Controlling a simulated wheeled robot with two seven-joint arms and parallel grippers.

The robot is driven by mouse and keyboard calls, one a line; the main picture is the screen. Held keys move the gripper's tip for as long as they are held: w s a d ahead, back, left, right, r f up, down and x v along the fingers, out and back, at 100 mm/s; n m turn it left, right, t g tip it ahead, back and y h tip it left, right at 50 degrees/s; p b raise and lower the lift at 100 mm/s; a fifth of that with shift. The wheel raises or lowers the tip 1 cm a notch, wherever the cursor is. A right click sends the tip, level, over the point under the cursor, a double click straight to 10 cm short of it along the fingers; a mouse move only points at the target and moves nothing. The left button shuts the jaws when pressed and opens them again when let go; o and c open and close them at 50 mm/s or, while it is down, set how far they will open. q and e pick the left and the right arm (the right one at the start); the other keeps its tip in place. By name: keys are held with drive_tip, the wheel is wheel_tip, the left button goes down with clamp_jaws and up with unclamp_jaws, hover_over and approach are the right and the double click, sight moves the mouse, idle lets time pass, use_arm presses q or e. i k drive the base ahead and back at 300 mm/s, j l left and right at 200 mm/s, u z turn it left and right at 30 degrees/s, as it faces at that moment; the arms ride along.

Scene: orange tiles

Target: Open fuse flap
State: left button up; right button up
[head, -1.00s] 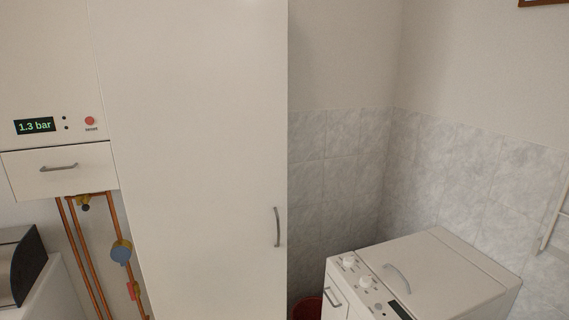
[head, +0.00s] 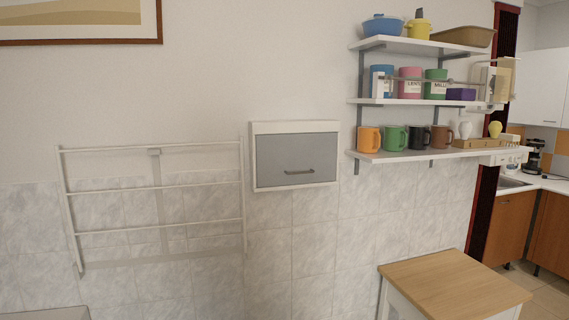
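A small wall box with a white frame (head: 294,126) hangs on the wall near the middle of the head view. Its front is a grey flap (head: 298,155) with a dark bar handle (head: 299,171) near the lower edge. The flap looks shut. No label on it can be read, so I cannot tell for certain that it is the fuse flap. Neither of my grippers shows in the head view.
A white drying rack (head: 155,186) is fixed to the wall on the left. White shelves (head: 415,156) with mugs, canisters and bowls hang on the right. A wood-topped cabinet (head: 450,286) stands below them. A kitchen counter (head: 545,182) shows at the far right.

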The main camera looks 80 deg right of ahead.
sight(283, 159)
drive_tip(key=z, duration=2.75)
